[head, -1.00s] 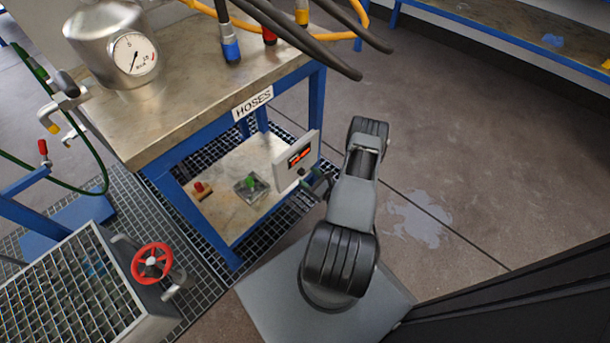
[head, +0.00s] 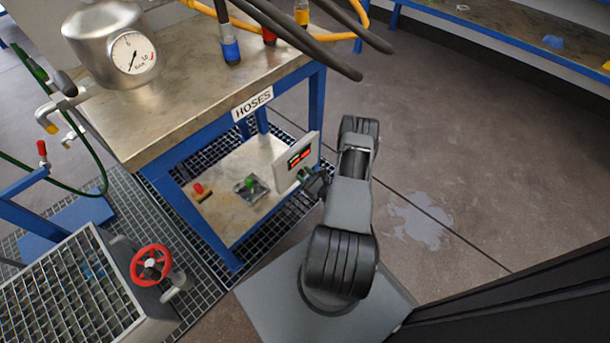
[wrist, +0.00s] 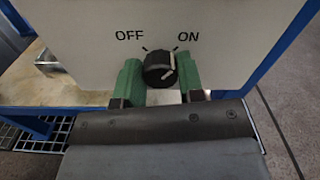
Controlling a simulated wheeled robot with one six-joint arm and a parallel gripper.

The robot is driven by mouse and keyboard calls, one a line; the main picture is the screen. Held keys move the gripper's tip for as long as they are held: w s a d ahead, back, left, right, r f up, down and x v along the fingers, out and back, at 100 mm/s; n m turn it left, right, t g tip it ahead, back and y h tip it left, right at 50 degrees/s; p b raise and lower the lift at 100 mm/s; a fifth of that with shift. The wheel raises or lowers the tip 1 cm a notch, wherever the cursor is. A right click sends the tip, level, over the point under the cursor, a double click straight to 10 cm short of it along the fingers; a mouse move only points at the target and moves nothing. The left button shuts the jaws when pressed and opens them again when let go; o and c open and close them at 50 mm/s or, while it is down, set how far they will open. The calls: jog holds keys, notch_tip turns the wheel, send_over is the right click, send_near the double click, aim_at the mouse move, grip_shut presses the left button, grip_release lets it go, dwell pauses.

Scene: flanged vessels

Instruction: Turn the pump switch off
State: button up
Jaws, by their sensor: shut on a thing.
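The pump switch (wrist: 160,69) is a round black knob on a white panel (wrist: 225,40), with OFF printed at upper left and ON at upper right. Its pale pointer mark lies on the right side of the knob, toward ON. My gripper (wrist: 160,78) has its green fingers on either side of the knob and is shut on it. In the head view the panel (head: 281,176) stands at the lower shelf's right end, with a lit red display. My gripper (head: 314,182) reaches its right side there; the knob is hidden in that view.
The blue-framed bench (head: 150,120) has a HOSES label and a lower shelf (head: 228,212) with a green-knobbed box (head: 247,188) and a red button (head: 200,190). A red valve wheel (head: 151,264) is at lower left. Black hoses (head: 300,45) hang above. Open floor lies right.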

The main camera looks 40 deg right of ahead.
jog(key=shift+c, duration=1.3)
jog(key=n, duration=0.4)
jog(key=shift+b, duration=0.4)
jog(key=n, duration=0.3)
jog(key=shift+f+n+b, duration=0.1)
jog(key=shift+n+b, duration=0.2)
jog(key=n, duration=0.4)
jog(key=shift+n+b, duration=0.3)
jog(key=shift+b, duration=0.1)
jog(key=shift+n+b, duration=0.35)
jog(key=shift+n, duration=1.45)
